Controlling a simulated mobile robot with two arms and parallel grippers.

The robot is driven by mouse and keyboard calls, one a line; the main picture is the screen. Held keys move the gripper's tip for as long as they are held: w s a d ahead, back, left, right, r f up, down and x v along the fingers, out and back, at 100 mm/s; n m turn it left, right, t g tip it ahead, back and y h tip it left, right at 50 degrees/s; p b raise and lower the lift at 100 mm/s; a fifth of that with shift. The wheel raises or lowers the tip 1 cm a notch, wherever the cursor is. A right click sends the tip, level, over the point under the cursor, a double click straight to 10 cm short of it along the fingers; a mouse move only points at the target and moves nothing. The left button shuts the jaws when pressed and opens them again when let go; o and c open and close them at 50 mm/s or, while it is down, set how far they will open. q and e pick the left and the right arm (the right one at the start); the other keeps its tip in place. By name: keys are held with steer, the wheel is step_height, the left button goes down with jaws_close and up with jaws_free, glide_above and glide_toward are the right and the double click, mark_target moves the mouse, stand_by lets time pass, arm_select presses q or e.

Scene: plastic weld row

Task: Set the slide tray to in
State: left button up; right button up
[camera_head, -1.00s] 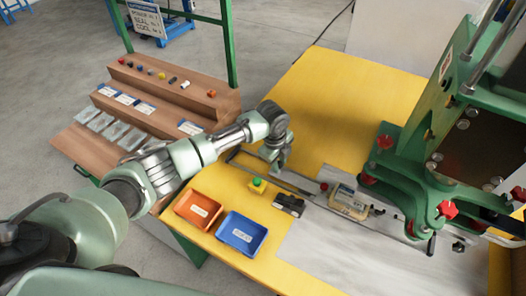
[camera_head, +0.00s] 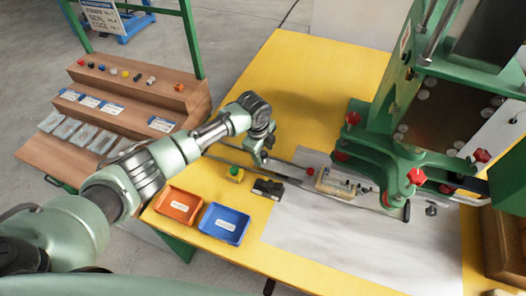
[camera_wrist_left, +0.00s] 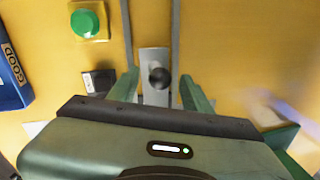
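The slide tray's grey metal plate shows in the left wrist view (camera_wrist_left: 147,60), with a dark round knob (camera_wrist_left: 159,78) on it, lying between two rails. My left gripper (camera_wrist_left: 160,93) is open, one finger on each side of the plate and knob, with gaps visible on both sides. In the head view, my left gripper (camera_head: 260,160) points down over the left part of the rails. A beige fixture (camera_head: 337,184) sits farther right along the rails, near the green press (camera_head: 372,150). The gripper hides part of the rails. My right gripper is not in view.
A green button on a yellow box (camera_head: 235,174) and a small black block (camera_head: 267,188) stand close to the gripper. An orange bin (camera_head: 178,205) and a blue bin (camera_head: 223,224) are at the front. The yellow table (camera_head: 300,90) is clear behind the rails.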

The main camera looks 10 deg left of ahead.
arm_select(q)
step_height(320, 180, up, 8)
steer(key=s, duration=0.1)
steer(key=shift+s+a+f+b, duration=0.15)
steer(key=shift+s+a+b, duration=0.1)
steer(key=shift+b, duration=0.1)
steer(key=shift+a+f, duration=0.1)
